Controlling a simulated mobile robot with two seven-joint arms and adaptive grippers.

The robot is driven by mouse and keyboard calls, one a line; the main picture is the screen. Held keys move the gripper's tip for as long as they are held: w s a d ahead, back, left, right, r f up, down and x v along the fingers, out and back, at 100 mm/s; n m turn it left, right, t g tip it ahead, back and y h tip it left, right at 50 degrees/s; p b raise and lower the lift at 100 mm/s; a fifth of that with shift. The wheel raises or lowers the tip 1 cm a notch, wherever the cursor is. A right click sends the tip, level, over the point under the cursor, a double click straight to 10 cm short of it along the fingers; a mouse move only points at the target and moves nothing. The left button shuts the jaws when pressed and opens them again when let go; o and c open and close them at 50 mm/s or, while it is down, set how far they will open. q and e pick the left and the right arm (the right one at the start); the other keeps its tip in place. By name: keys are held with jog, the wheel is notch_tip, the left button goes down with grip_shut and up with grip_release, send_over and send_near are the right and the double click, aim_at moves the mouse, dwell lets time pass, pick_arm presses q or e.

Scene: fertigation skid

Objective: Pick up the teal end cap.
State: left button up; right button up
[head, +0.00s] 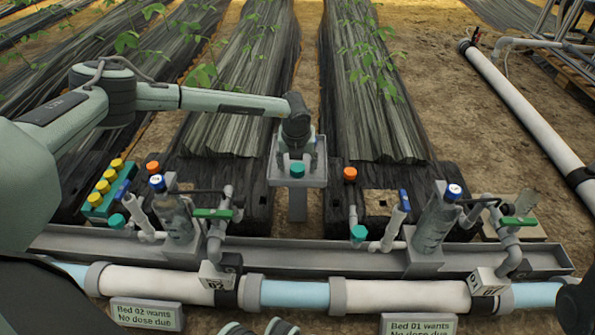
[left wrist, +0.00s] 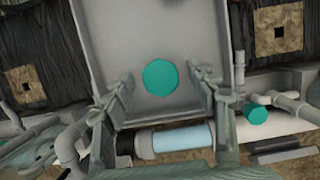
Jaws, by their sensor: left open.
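A round teal end cap (head: 297,170) lies on a small grey tray (head: 318,176) on a post in the middle of the head view. My left gripper (head: 296,158) points down over this tray. In the left wrist view the cap (left wrist: 160,77) shows whole, between the two spread fingers of the left gripper (left wrist: 161,76). The fingers are open and nothing is held. I cannot tell how far they are above the tray floor. Two more teal caps sit on fittings, one at left (head: 117,221) and one at right (head: 359,232).
Two clear bottles with blue tops (head: 179,222) (head: 437,222), valves with green handles and pipes stand along a grey trough (head: 305,255). Orange caps (head: 153,168) (head: 350,174) stand behind. A green block with yellow caps (head: 103,190) is at left. A white pipe (head: 535,125) runs at right.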

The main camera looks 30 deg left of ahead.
pick_arm(q)
jog(key=shift+c, duration=0.2)
jog(key=c, duration=0.9)
